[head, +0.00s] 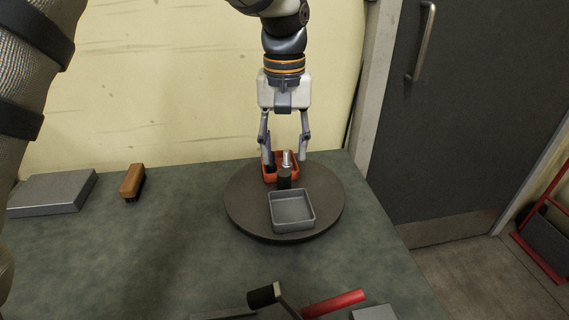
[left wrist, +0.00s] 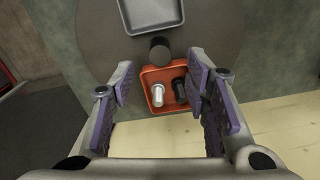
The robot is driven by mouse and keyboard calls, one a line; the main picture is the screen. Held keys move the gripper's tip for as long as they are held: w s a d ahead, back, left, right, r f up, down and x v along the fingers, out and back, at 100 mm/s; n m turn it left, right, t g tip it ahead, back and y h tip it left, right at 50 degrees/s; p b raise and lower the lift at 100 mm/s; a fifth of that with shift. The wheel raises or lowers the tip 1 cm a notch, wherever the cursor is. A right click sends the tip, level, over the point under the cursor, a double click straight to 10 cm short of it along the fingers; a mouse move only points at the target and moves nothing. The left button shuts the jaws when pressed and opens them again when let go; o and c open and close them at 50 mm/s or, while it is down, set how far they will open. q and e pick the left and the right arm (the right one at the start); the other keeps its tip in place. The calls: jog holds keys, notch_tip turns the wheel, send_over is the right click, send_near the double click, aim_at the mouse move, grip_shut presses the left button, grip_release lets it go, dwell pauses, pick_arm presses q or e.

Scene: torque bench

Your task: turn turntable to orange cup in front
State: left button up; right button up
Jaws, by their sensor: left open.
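A dark round turntable (head: 240,210) lies on the green bench, with a dark upright knob (head: 285,181) at its middle. The orange cup (head: 268,179) is a square open tray on the turntable's far side, against the wall side. It holds a silver cylinder and a dark one, clearer in the left wrist view (left wrist: 147,109). A grey square cup (head: 292,226) sits on the near side. My left gripper (head: 285,145) points down over the orange cup, its open fingers on either side of it. Contact with the cup cannot be told. My right gripper is not in view.
A wooden brush (head: 132,181) and a grey flat box (head: 52,193) lie at the left. A red-handled tool (head: 334,304) and a black-gripped handle (head: 264,296) lie at the near edge. The bench left of the turntable is mostly clear. A wall stands close behind.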

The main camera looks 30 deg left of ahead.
aim_at(284, 172)
pick_arm(q)
notch_tip(284, 172, down, 5)
jog(key=shift+f, duration=0.1)
jog(key=shift+c, duration=0.6)
grip_shut()
jog(key=shift+w, duration=0.1)
